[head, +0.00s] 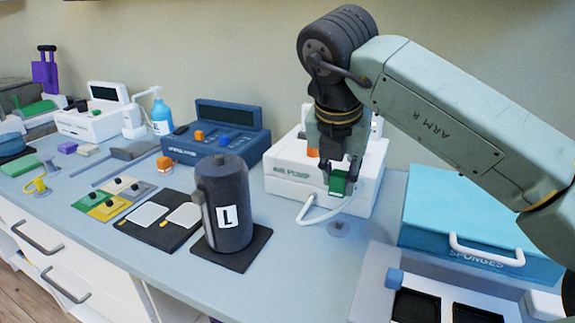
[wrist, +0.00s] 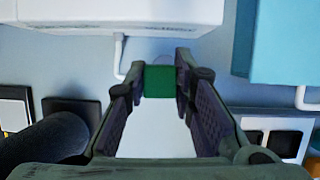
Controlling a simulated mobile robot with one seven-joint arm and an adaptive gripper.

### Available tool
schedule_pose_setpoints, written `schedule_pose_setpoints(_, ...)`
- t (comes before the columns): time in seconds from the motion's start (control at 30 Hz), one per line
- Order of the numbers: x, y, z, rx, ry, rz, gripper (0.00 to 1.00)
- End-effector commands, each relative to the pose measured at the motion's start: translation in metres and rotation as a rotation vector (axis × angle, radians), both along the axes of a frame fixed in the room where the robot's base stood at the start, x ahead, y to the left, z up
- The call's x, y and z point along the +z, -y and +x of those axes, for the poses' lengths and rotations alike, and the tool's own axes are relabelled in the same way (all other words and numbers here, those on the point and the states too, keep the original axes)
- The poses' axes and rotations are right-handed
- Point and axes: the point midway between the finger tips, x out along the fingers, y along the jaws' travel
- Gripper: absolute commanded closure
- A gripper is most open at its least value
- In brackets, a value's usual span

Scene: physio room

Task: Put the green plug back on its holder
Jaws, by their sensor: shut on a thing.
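The green plug (head: 338,184) is held between the fingers of my gripper (head: 338,172), in front of the white air pump box (head: 285,180). In the wrist view the green plug (wrist: 164,82) sits between the two fingertips of my gripper (wrist: 160,88), with a pale white shape below it. The plug is above the counter. A small round grey piece (head: 338,228) on the counter lies below the plug; I cannot tell whether it is the holder.
A dark cylinder marked L (head: 224,205) stands on a black mat (head: 208,255) left of the pump. A turquoise sponges box (head: 480,215) is at the right, with a tray (head: 372,290) before it. A blue device (head: 225,140) stands behind left. Bare counter (head: 300,270) lies in front.

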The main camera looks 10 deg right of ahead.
Motion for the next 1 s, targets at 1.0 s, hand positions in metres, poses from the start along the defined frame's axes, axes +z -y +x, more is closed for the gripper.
schedule_pose_setpoints(1.0,-0.057,0.012,0.000,-0.037,-0.001,-0.004,0.93)
